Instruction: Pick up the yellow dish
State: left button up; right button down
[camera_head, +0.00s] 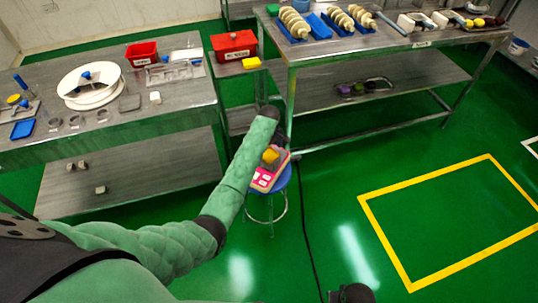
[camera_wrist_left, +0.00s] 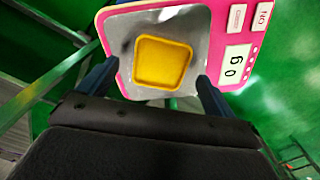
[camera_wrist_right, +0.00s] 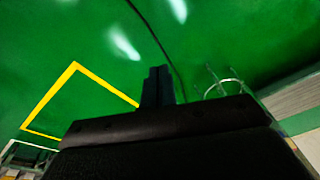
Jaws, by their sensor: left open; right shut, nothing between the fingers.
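The yellow dish (camera_wrist_left: 162,62) is a shallow square with rounded corners. It sits on the silver plate of a pink scale (camera_wrist_left: 218,60), whose display (camera_wrist_left: 235,66) reads 0 g. In the head view the dish (camera_head: 270,155) and scale (camera_head: 262,181) are on a blue stool, partly hidden by my left arm. My left gripper (camera_wrist_left: 155,80) is open above the scale, its fingers to either side of the dish and apart from it. My right gripper (camera_wrist_right: 158,72) is shut and empty over the green floor.
A left steel table (camera_head: 130,125) holds a white round tray (camera_head: 92,98) and a red bin (camera_head: 142,53). Another red bin (camera_head: 233,44) and a yellow block (camera_head: 251,63) are behind the stool. A black cable runs along the floor. The yellow-outlined floor at right is clear.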

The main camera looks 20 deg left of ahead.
pick_arm(q)
jog(key=shift+f, duration=1)
jog(key=c, duration=1.1)
pick_arm(e)
jog(key=shift+s+f, duration=0.15)
jog(key=shift+f, duration=0.65)
pick_arm(q)
jog(key=shift+o, duration=0.2)
jog(key=shift+r, duration=0.35)
jog(key=r, duration=0.2)
jog(key=d+r+b, duration=0.1)
jog(key=shift+s+r, duration=0.3)
jog(key=shift+r, duration=0.05)
jog(key=s+d+r+b, duration=0.2)
jog(key=s+d+r, duration=0.4)
jog(key=d, duration=0.2)
jog(key=shift+s+d+r, duration=0.15)
jog(key=shift+s+r, duration=0.05)
jog(key=shift+r, duration=0.1)
pick_arm(e)
notch_tip(320, 180, up, 13)
jog(key=shift+s+r, duration=0.15)
